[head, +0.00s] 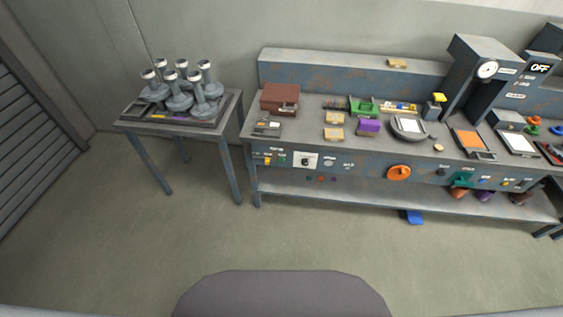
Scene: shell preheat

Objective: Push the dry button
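Neither of my grippers shows in the head view. Small buttons and labels run along the front panel (350,172) of the long workbench (390,140). A yellow control (267,161) sits at its left end, next to a white plate with a dark knob (306,161). I cannot tell which control is the dry button, as the labels are too small to read. At the right, a grey machine (478,75) carries a round gauge (487,69), and a display (540,68) beside it reads OFF.
A small side table (233,105) at the left holds several grey flasks (180,100). A brown box (280,97), small trays and an orange handwheel (399,173) are at the bench. A blue item (413,217) lies below. The floor in front is clear.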

